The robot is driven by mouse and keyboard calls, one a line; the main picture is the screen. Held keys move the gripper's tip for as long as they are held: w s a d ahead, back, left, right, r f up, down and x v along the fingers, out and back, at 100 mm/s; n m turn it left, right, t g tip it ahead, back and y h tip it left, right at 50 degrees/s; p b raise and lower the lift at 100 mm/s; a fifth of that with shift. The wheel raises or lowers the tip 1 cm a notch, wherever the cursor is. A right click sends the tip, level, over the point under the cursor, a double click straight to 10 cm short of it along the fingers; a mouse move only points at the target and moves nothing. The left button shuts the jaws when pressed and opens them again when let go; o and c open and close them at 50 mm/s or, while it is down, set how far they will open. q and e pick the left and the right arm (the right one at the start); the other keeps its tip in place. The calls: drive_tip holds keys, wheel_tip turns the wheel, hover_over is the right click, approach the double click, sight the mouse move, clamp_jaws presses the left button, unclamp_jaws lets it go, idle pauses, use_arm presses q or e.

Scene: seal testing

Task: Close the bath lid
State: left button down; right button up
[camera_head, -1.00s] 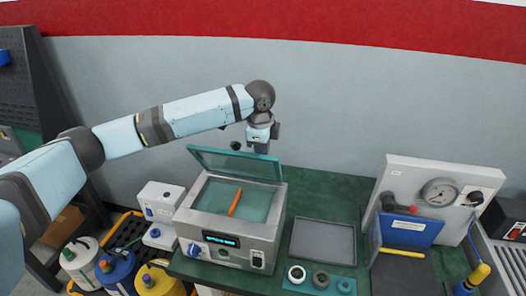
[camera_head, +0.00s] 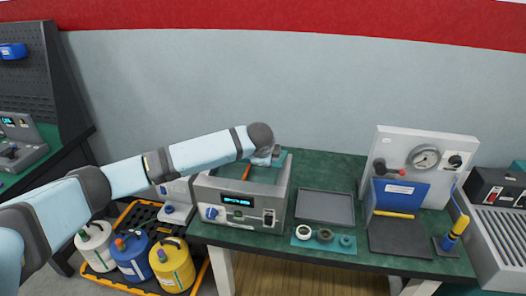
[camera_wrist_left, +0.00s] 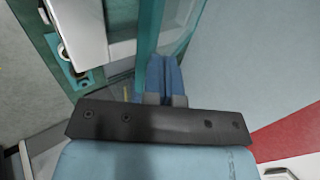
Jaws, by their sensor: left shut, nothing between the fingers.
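The bath (camera_head: 240,200) is a grey box with a blue knob and a lit display, on the green bench. Its teal see-through lid (camera_head: 281,159) is raised at the back, and my arm hides most of it. In the left wrist view the lid's edge (camera_wrist_left: 147,40) runs right beside my left gripper's blue fingers (camera_wrist_left: 162,72); I cannot tell whether they touch. My left gripper (camera_head: 263,160) is shut and empty, over the back of the bath. An orange stick (camera_head: 247,172) shows inside the bath. My right gripper is not in view.
A grey tray (camera_head: 325,206) and a teal mat with rings (camera_head: 324,236) lie right of the bath. A gauge panel (camera_head: 420,150) stands further right. A white device (camera_head: 178,205) is close on the left. Several bottles (camera_head: 132,258) stand in a crate below.

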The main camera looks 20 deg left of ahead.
sight(264, 188)
use_arm(q)
drive_tip(key=f+t, duration=0.1)
drive_tip(key=f, duration=0.1)
drive_tip(key=s+f+t+b, duration=0.1)
drive_tip(key=s+f+t, duration=0.1)
drive_tip(key=f, duration=0.1)
drive_tip(key=shift+d+f+y+b, duration=0.25)
drive_tip(key=shift+f+y+b, duration=0.05)
drive_tip(key=shift+b, duration=0.05)
drive_tip(key=shift+s+f, duration=0.1)
drive_tip(key=shift+f, duration=0.6)
drive_tip(key=shift+s+f+b, duration=0.1)
drive_tip(key=shift+f+b, duration=0.2)
drive_tip(key=shift+f, duration=0.15)
drive_tip(key=shift+s+f, duration=0.15)
drive_tip(key=shift+f, duration=0.05)
drive_tip(key=shift+r, duration=0.1)
